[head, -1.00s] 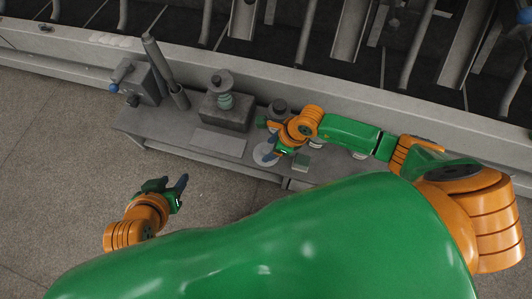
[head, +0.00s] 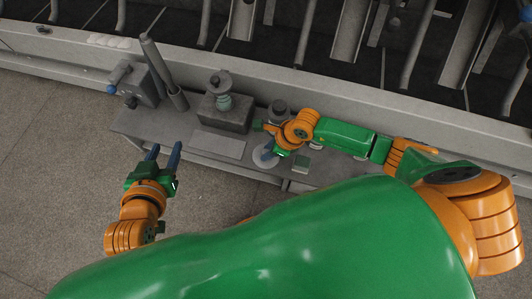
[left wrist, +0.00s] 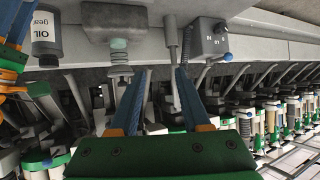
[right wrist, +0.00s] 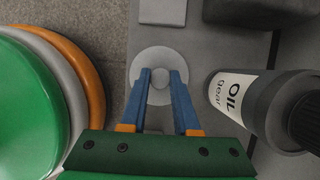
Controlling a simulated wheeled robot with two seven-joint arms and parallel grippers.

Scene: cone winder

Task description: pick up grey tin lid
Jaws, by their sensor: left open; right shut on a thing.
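The grey tin lid (right wrist: 144,57) is a flat round light-grey disc with a small raised middle. It lies on the grey bench (head: 180,145), near the front edge, and also shows in the head view (head: 259,160). My right gripper (right wrist: 160,76) is over it, shut on its raised middle, with a blue finger on each side. The lid looks still at bench level; I cannot tell whether it touches. My left gripper (head: 164,152) is open and empty, off the front of the bench at the left. Its spread fingers show in the left wrist view (left wrist: 160,72).
A dark oil bottle (right wrist: 235,95) stands close beside my right gripper. The machine frame runs behind.

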